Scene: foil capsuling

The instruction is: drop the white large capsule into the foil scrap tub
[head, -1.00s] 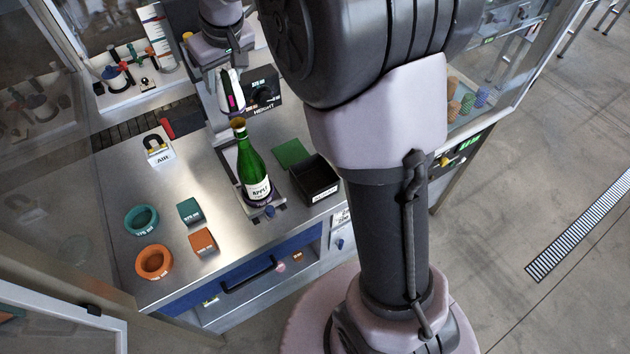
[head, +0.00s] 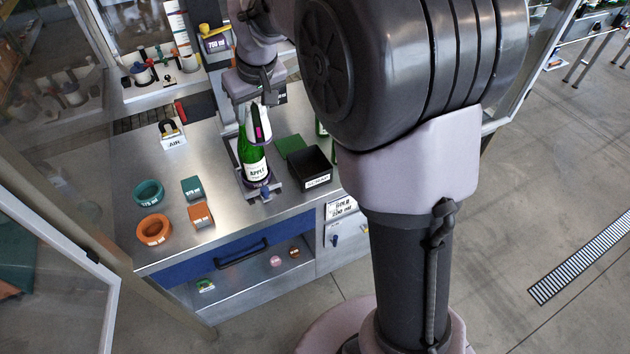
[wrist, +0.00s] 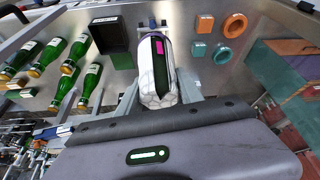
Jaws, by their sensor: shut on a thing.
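The white large capsule (wrist: 159,97), with a dark band and a pink patch, is between the fingers of my gripper (wrist: 158,82) in the wrist view. My gripper is shut on it. In the head view the capsule (head: 261,127) overlaps the neck of the green bottle (head: 253,158); whether they touch I cannot tell. The foil scrap tub is the black open box (head: 309,163) with a white label, to the right of the bottle. It also shows in the wrist view (wrist: 109,36), left of the capsule. The tub's floor looks dark, its contents unclear.
A green pad (head: 290,145) lies behind the tub. Teal (head: 148,193) and orange (head: 153,229) rings and small teal (head: 192,188) and orange (head: 201,215) blocks are on the left of the bench.

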